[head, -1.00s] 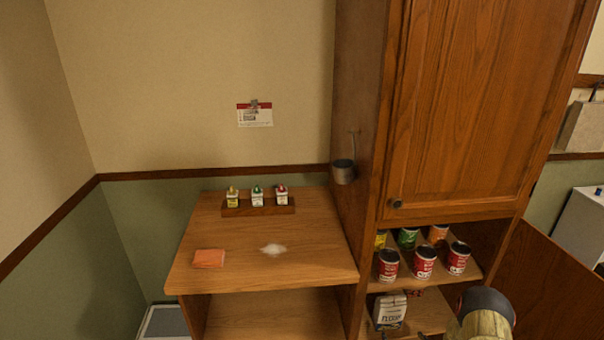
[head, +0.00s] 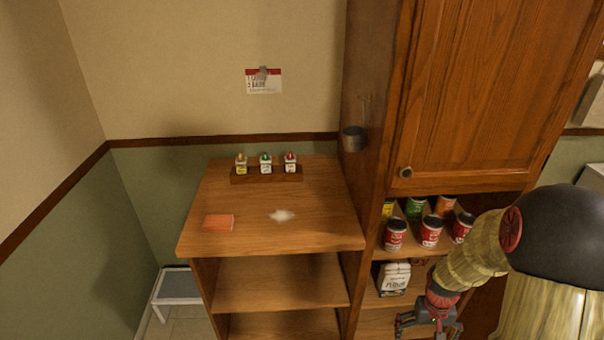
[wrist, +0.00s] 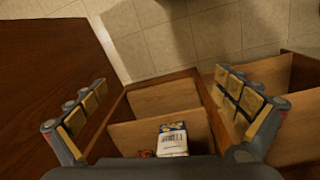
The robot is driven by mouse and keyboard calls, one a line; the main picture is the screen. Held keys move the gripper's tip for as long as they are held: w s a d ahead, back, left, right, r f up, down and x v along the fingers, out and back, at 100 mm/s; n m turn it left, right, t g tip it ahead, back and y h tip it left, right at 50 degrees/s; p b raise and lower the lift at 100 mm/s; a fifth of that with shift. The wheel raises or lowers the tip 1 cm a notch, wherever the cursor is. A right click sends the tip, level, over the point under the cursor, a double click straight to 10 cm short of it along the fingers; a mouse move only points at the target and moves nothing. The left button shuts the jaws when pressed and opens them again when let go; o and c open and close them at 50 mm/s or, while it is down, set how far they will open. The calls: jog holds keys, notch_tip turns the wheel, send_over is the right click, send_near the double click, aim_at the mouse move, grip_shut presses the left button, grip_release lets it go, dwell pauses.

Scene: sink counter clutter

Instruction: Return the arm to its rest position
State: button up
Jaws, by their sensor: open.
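My gripper (head: 429,329) hangs at the lower right of the head view, in front of the lower cabinet shelves. Its arm comes in from the right edge. In the wrist view my gripper (wrist: 160,92) shows its two padded fingers wide apart with nothing between them. The wrist camera looks down past the shelves to the tiled floor. A white flour bag (head: 394,279) stands on a lower shelf, left of my gripper. In the wrist view the flour bag (wrist: 172,140) shows low, near the gripper's base, apart from the fingers.
Several cans (head: 430,231) stand on the cabinet shelf above the bag. The wooden counter (head: 250,246) holds an orange sponge (head: 219,222), a white powder patch (head: 281,215) and a rack (head: 266,177) of small bottles. A metal cup (head: 353,139) hangs on the cabinet side. A low stool (head: 178,286) stands left.

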jog(key=s+a+r+n+t, duration=0.1)
jog(key=s+a+r, duration=0.3)
jog(key=r, duration=0.6)
jog(key=s+a+r+t, duration=0.3)
jog(key=s+a+r, duration=0.2)
jog(key=r, duration=0.6)
jog(key=s+a+r+n+t, duration=0.1)
jog(key=s+a+r, duration=0.3)
jog(key=a+r, duration=0.4)
notch_tip(320, 180, up, 3)
jog(key=shift+s+f+n+t+y, duration=0.2)
jog(key=shift+n+t+y, duration=0.1)
jog(key=shift+t+y, duration=0.1)
